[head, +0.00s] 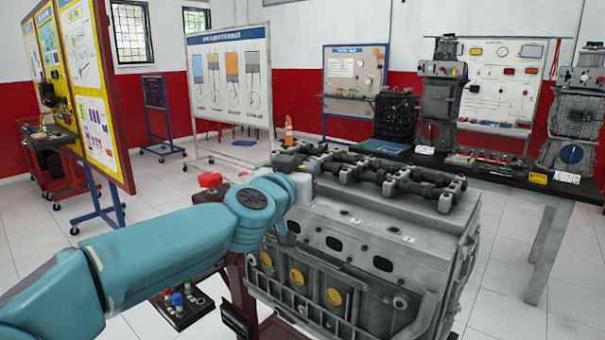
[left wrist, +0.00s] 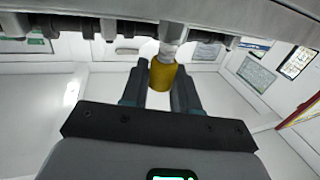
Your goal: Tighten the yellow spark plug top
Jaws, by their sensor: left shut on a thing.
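In the left wrist view a yellow spark plug top (left wrist: 162,74) sits at the end of a pale metal stem. My left gripper (left wrist: 160,88) has its two dark fingers on either side of the top and is shut on it. In the head view my teal left arm reaches to the near left end of the grey engine block (head: 370,235). The spark plug top cannot be made out in the head view, where my arm and the engine's upper parts crowd that spot. My right gripper is not in view.
Dark camshaft parts (head: 400,180) lie along the engine's top. A small dark panel with coloured knobs (head: 180,305) stands low at the left. A black workbench (head: 500,172) with other engines stands behind right. White tiled floor is open at the left.

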